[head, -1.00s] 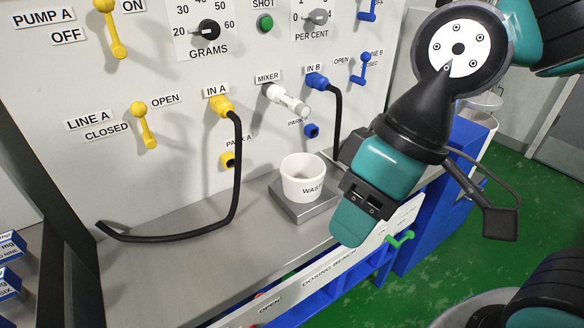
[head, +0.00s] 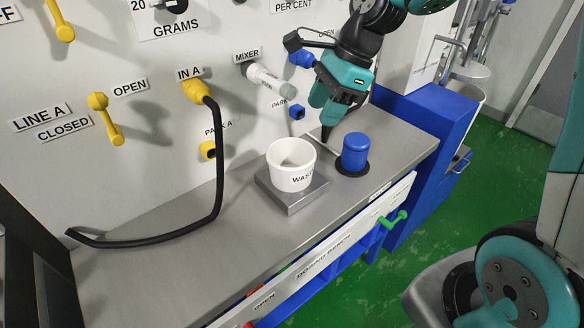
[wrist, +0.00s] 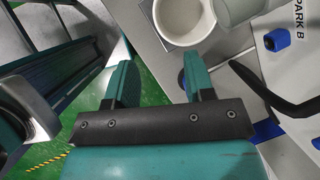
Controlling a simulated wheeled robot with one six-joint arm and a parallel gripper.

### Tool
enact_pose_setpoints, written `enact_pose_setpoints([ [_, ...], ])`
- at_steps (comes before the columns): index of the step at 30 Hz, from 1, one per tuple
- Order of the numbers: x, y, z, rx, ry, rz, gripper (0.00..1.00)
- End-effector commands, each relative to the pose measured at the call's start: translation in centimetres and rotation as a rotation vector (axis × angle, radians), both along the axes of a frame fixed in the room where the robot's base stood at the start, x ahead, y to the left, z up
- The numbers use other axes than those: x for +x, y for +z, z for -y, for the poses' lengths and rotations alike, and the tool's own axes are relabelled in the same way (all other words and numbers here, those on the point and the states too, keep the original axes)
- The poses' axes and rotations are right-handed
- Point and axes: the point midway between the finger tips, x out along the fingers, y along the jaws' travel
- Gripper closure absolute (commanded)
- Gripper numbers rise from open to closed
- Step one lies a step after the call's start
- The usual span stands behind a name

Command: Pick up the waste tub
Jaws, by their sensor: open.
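The waste tub (head: 291,170) is a white, round, open-topped cup with dark lettering. It stands upright on a small square metal plate (head: 292,195) on the bench. In the wrist view the tub (wrist: 187,22) shows at the top, beyond my fingertips. My gripper (head: 328,103) is above the bench, behind and to the right of the tub, apart from it. In the wrist view my gripper (wrist: 160,78) has its two teal fingers spread with nothing between them.
A blue cylinder (head: 355,150) on a black disc stands right of the tub. The white mixer spout (head: 270,80) juts from the panel above. A black hose (head: 218,160) hangs to the left.

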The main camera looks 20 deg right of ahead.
Motion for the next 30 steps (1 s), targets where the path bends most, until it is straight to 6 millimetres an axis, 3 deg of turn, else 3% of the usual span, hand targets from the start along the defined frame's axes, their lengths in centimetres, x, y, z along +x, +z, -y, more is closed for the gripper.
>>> enact_pose_setpoints([
  [15, 0.9, -9.7, -3.7, 0.001, -0.015, -0.011, 0.51],
  [23, 1.1, -11.6, -4.4, 0.002, -0.015, -0.009, 0.51],
  [30, 1.5, -15.1, -5.1, 0.001, -0.015, -0.011, 0.51],
])
